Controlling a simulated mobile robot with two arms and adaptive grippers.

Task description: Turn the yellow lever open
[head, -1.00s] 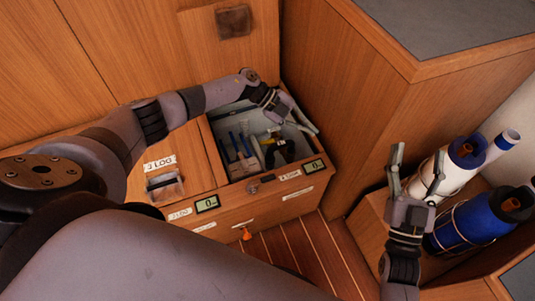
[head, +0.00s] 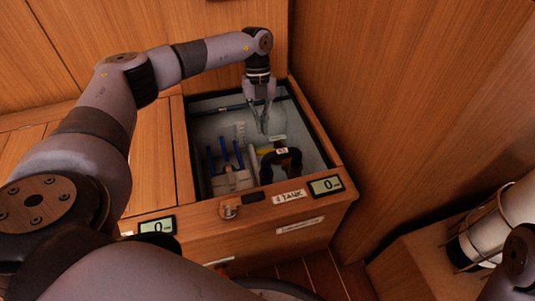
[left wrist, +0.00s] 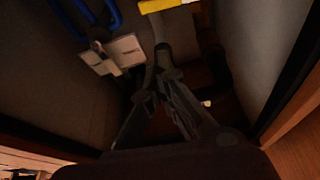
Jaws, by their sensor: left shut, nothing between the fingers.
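The yellow lever (head: 265,151) shows only as a small patch in the open compartment in the head view, partly hidden by a black curved handle (head: 293,155). A yellow bar at the top edge of the left wrist view (left wrist: 158,5) looks like the same lever. My left gripper (head: 264,128) points down into the compartment, just behind the yellow patch. It is shut and empty, and its fingers (left wrist: 160,88) converge in the left wrist view. I cannot tell whether it touches anything. My right gripper is out of view.
Blue-handled pieces (head: 224,152) stand on a pale block (head: 232,181) left of the lever. A tall wooden panel (head: 390,110) rises at right. A strapped white cylinder (head: 483,240) lies at lower right.

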